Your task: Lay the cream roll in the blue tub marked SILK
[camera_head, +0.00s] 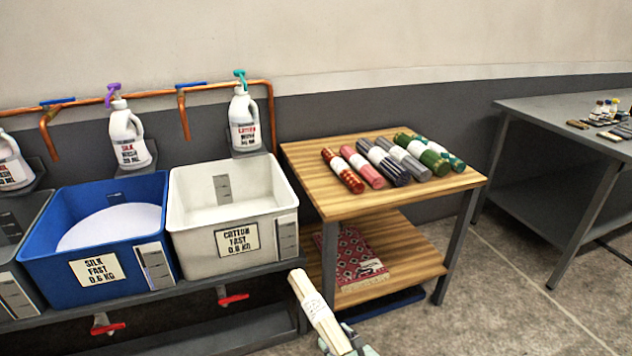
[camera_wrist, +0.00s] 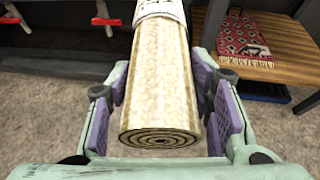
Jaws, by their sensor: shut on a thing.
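The cream roll (camera_head: 317,308) is held tilted by my gripper (camera_head: 345,345) in front of the wooden table, to the right of the tubs. In the wrist view the cream roll (camera_wrist: 162,90) lies between the two purple-padded fingers of my gripper (camera_wrist: 165,108), its spiral end toward the camera and a white band around its far part. The blue tub (camera_head: 98,240), labelled SILK FAST 0.6 KG, stands on the bench at the left. A pale, flat surface shows inside it. My gripper is to the right of the blue tub and apart from it.
A white tub marked COTTON (camera_head: 232,215) stands between the blue tub and the wooden table (camera_head: 320,185), which carries several banded rolls. A silk wash bottle (camera_head: 128,138) stands behind the blue tub. Red-handled taps (camera_head: 233,299) stick out below the tubs. A folded red rug (camera_head: 352,258) lies on the lower shelf.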

